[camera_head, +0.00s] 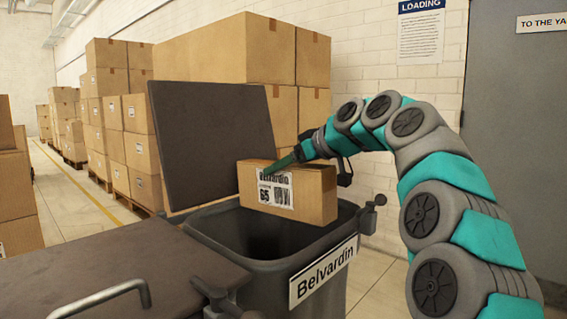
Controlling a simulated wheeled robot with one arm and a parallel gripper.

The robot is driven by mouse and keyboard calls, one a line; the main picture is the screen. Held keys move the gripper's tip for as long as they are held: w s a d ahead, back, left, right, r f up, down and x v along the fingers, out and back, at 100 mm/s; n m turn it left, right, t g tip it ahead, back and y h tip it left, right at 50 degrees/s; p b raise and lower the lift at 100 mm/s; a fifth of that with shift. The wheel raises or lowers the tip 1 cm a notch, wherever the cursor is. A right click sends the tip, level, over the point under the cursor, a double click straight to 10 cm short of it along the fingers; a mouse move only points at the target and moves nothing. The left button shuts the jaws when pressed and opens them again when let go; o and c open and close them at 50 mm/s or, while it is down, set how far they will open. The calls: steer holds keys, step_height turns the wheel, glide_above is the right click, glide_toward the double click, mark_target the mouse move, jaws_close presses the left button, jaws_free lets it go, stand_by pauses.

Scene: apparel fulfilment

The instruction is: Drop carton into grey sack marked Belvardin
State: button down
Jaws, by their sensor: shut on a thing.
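A brown carton (312,196) with a white label reading Belvardin and 65 hangs over the mouth of a grey bin-like container (222,231). The container has a plate reading Belvardin (322,272) on its front. Its dark lid (205,135) stands open behind it. My gripper (280,169) is shut on the carton at its upper left. The carton's lower edge is at about rim height or a little below; whether it touches the rim I cannot tell. The inside of the container is dark and its floor is hidden.
Another dark lid with a grey handle (110,297) lies at the lower left, beside the open container. Stacked cartons (228,48) stand close behind. More stacks line the left wall. A grey door (515,110) is at the right.

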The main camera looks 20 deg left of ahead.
steer(key=shift+f, duration=0.45)
jaws_free()
step_height(320, 180, up, 4)
glide_above(305, 193)
steer(key=w, duration=0.3)
steer(key=shift+w+a+f+b, duration=0.1)
steer(key=shift+w+a+b, duration=0.1)
steer(key=shift+b, duration=0.25)
steer(key=shift+s, duration=0.1)
